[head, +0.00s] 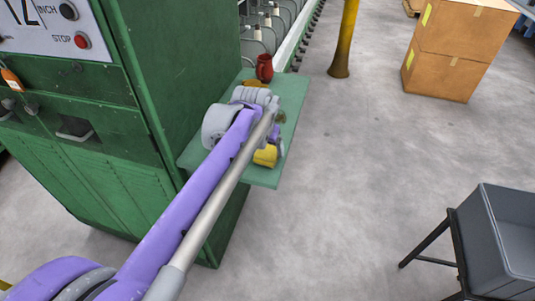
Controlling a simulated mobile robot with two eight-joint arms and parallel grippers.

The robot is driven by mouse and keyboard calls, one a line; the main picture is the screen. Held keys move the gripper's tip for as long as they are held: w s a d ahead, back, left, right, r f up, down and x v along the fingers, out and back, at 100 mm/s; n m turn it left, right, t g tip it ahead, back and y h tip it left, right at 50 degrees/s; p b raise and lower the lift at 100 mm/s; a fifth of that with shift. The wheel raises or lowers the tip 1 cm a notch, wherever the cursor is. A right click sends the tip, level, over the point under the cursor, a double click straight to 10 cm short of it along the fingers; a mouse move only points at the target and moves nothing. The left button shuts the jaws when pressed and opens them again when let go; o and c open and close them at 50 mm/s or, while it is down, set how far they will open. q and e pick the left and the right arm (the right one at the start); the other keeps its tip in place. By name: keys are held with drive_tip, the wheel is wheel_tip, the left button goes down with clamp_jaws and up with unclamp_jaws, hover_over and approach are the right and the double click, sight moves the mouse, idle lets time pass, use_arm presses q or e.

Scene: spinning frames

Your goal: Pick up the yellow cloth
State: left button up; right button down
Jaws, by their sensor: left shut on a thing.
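My left arm reaches in from the lower left to a small green shelf (262,179) on the side of the green machine. My left gripper (273,140) is low over the shelf's right part, partly hidden by my own wrist. It is shut on the yellow cloth (266,156), a small bright yellow bundle showing just below the fingers. Whether the cloth still touches the shelf I cannot tell. My right gripper is not in view.
A dark red mug-like item (264,68) stands at the shelf's back, with an orange-yellow item (255,84) beside it. The green machine (185,70) blocks the left. Cardboard boxes (455,50), a yellow post (345,40) and a grey bin (505,235) stand right. Floor between is clear.

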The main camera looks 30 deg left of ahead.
sight(267, 151)
use_arm(q)
drive_tip(key=shift+c, duration=0.9)
wheel_tip(267, 151, up, 10)
drive_tip(key=shift+p, duration=0.35)
